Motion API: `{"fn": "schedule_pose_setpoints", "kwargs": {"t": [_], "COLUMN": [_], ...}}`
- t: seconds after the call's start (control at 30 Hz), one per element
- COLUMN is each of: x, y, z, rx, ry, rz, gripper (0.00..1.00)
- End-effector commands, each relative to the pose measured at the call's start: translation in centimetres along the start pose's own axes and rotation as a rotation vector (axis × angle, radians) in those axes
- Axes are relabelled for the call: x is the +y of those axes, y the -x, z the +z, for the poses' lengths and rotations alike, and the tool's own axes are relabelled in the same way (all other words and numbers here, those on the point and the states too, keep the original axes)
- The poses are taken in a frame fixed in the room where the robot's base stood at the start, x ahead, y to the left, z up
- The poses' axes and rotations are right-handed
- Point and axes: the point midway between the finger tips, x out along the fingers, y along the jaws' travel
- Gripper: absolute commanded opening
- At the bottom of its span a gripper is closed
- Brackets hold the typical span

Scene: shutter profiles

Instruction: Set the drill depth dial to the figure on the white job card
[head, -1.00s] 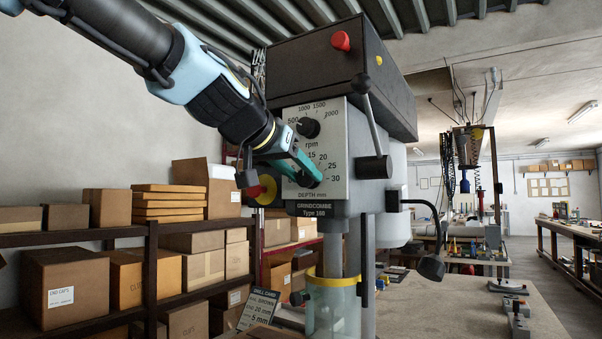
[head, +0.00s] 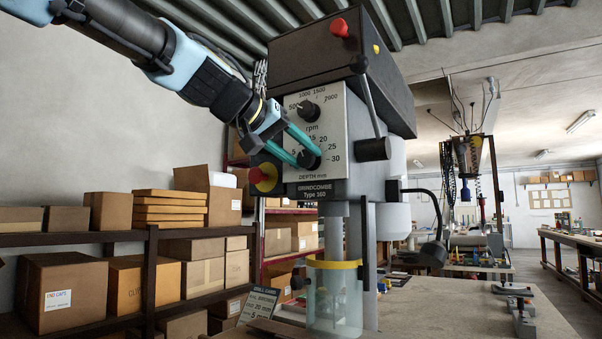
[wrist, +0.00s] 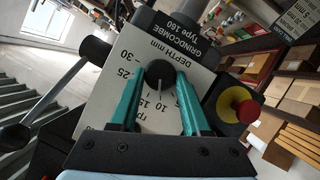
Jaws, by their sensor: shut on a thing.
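The depth dial is a round black knob (head: 308,159) on the pale scale plate of the drill head. It also shows in the wrist view (wrist: 159,73), where its white pointer line stands near the figure 10. My gripper (head: 306,160) has its two teal fingers at the knob, one on each side, and is shut on it. In the wrist view the fingertips (wrist: 160,76) flank the knob. A dark card (head: 257,306) with pale print stands low behind the drill; "20 mm" and "5 mm" are readable, other words are unclear. I see no card that is clearly the white one.
The rpm knob (head: 308,111) sits just above the depth dial. A red and yellow stop button (head: 264,177) is close to the left. A lever (head: 372,110) stands to the right. Shelves of boxes (head: 150,235) fill the left; a bench (head: 455,305) lies right.

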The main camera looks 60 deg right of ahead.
Motion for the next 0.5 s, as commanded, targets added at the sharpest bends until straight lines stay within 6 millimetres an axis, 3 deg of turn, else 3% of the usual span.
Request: {"fn": "schedule_pose_setpoints", "kwargs": {"t": [0.5], "x": [-0.7], "y": [-0.16], "z": [0.41], "rx": [0.001], "ry": [0.41], "rz": [0.169], "gripper": [0.0]}}
